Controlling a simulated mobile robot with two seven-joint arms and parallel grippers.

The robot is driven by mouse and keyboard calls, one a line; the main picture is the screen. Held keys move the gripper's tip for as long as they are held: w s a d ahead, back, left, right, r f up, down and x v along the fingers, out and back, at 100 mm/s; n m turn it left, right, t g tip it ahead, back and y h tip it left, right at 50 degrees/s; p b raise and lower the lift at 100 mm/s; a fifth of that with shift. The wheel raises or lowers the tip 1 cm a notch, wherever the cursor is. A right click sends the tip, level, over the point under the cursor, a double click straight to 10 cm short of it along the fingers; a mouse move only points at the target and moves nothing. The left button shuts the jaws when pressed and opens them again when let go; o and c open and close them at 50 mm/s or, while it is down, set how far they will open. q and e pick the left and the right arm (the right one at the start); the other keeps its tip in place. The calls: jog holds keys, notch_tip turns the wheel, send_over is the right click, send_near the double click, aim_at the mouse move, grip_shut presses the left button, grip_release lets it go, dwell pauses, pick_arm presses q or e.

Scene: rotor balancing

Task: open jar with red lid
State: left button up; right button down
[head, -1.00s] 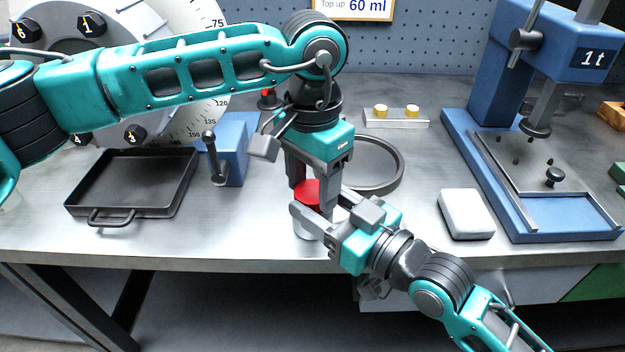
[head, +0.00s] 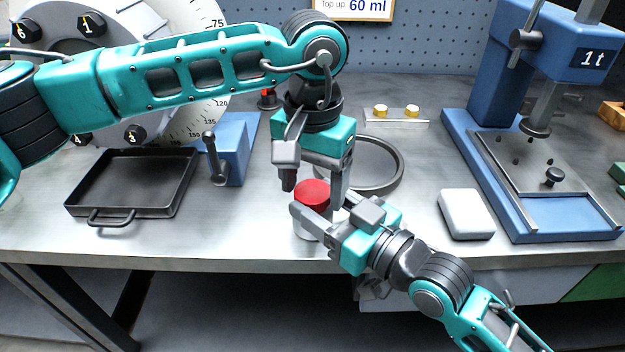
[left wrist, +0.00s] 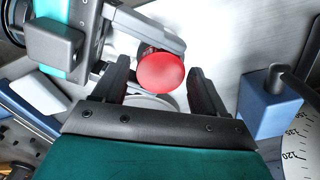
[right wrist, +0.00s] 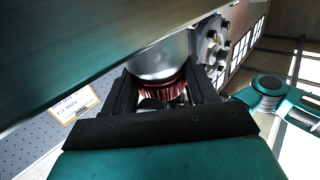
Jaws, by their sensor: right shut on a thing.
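The jar (head: 302,229) is a pale upright cylinder near the front edge of the bench. Its red lid (head: 311,192) sits on top; the lid also shows in the left wrist view (left wrist: 161,71) and, ribbed, in the right wrist view (right wrist: 160,89). My right gripper (head: 322,213) reaches in from the right and is shut on the jar's body below the lid. My left gripper (head: 315,188) points down over the jar from above. Its fingers are spread on either side of the lid, with gaps visible in the left wrist view. The lid's thread is hidden.
A grey ring (head: 390,186) lies close behind the jar. A black tray (head: 130,212) and a blue block with a lever (head: 231,160) stand to the left. A white block (head: 466,214) and a blue press (head: 480,95) are on the right.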

pick_arm(q)
jog(key=shift+o, duration=0.6)
pick_arm(e)
jog(key=shift+f, duration=0.45)
pick_arm(q)
jog(key=shift+r, duration=2.25)
pick_arm(e)
jog(key=c, duration=0.7)
grip_release()
jog(key=shift+c, duration=0.2)
jog(key=o, duration=0.5)
jog(key=shift+r, duration=0.25)
